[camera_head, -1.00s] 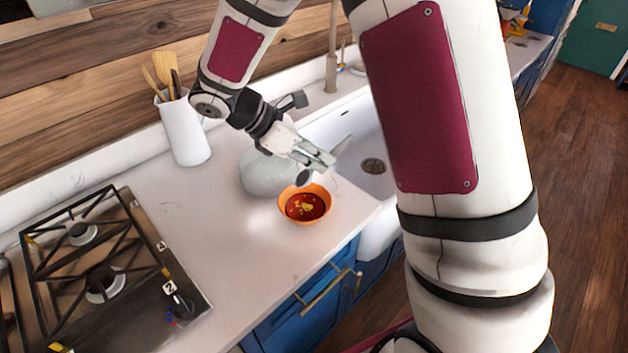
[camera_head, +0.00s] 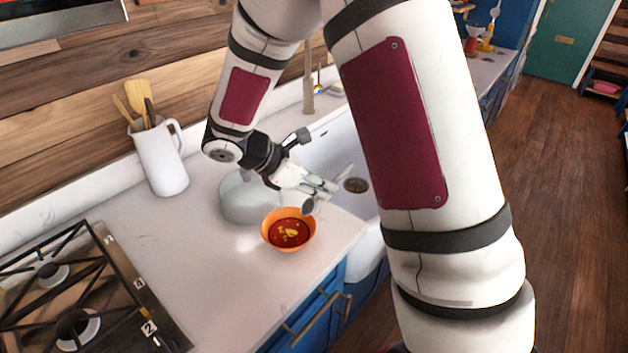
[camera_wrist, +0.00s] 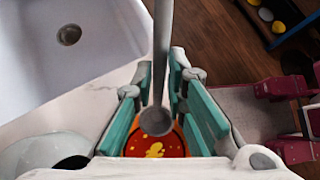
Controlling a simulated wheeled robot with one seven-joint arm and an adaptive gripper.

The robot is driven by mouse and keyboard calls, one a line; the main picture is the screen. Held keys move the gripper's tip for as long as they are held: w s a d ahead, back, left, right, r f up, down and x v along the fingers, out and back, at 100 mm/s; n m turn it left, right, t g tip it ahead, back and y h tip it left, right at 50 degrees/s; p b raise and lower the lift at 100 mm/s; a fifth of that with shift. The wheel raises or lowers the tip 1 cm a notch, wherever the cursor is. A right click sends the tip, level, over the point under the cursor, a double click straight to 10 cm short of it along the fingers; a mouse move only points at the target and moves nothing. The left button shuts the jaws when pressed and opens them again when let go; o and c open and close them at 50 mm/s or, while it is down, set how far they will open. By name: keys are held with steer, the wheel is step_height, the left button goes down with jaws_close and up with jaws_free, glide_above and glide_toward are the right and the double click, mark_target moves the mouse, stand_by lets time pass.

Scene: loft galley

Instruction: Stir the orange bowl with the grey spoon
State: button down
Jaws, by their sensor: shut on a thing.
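The orange bowl (camera_head: 290,249) stands upright on the pale counter near its front edge and holds red soup with yellow bits. My gripper (camera_head: 322,187) is shut on the grey spoon (camera_head: 308,206), just behind and right of the bowl. The spoon's rounded end points down near the bowl's back right rim, seemingly above it and outside the soup. The other end of the spoon sticks up to the right. In the wrist view, the spoon (camera_wrist: 157,122) runs between the teal finger pads, with the orange bowl (camera_wrist: 182,136) partly hidden beyond it.
A grey rounded kettle-like vessel (camera_head: 245,200) stands close behind and left of the bowl. A white sink (camera_head: 345,140) lies to the right. A white jug of utensils (camera_head: 160,162) and a gas hob (camera_head: 75,300) are left. The counter left of the bowl is clear.

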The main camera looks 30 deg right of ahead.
mark_target(304, 211)
steer(key=shift+x, duration=0.8)
steer(key=shift+a+f+b, duration=0.25)
steer(key=shift+f+b, duration=0.05)
steer(key=shift+f, duration=0.05)
steer(key=shift+w+a+f+b, duration=0.15)
steer(key=shift+a+f+b, duration=0.55)
steer(key=shift+a+f, duration=0.5)
steer(key=shift+w+a+f+b, duration=0.15)
steer(key=shift+a+f+b, duration=0.5)
steer(key=shift+a+f, duration=0.55)
